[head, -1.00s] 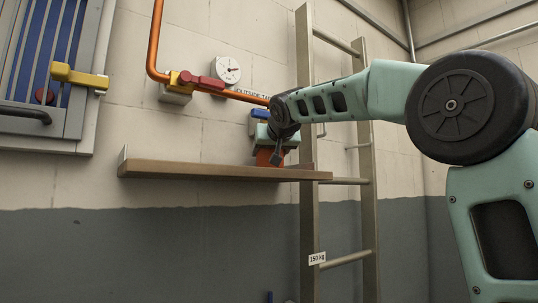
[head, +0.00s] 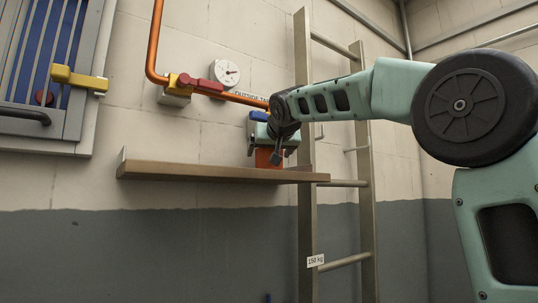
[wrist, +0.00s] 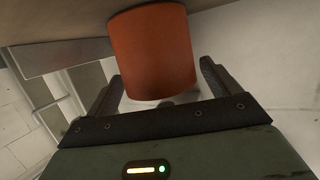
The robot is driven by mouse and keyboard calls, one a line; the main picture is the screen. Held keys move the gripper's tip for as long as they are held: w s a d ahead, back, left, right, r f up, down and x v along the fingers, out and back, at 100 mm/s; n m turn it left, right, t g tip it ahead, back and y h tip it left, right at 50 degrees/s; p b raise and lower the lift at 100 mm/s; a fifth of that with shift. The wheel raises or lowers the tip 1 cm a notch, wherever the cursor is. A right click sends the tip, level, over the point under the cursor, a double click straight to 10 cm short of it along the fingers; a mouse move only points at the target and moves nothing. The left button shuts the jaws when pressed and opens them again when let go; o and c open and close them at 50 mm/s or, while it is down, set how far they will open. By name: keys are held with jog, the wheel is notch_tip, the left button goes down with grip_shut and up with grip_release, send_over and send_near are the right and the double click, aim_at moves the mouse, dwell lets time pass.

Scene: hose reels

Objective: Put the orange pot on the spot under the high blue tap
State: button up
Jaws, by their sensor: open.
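The orange pot (head: 265,159) stands on the brown shelf (head: 200,172) near its right end, partly hidden behind my arm's end. The high blue tap (head: 258,116) is just above it, on the wall pipe. My gripper (head: 277,157) is at the pot, largely covered by my wrist in the head view. In the wrist view the pot (wrist: 155,55) sits between the two dark fingers of my open gripper (wrist: 160,82), with a gap visible on the right. The spot under the pot cannot be made out.
A ladder (head: 305,200) stands close to the shelf's right end. An orange pipe (head: 155,45) with a red-and-yellow valve (head: 195,86) and a white gauge (head: 225,72) runs along the wall. A barred blue window (head: 50,60) is at the left. The shelf's left part is bare.

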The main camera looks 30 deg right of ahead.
jog(key=b+v, duration=0.3)
jog(key=v, duration=0.8)
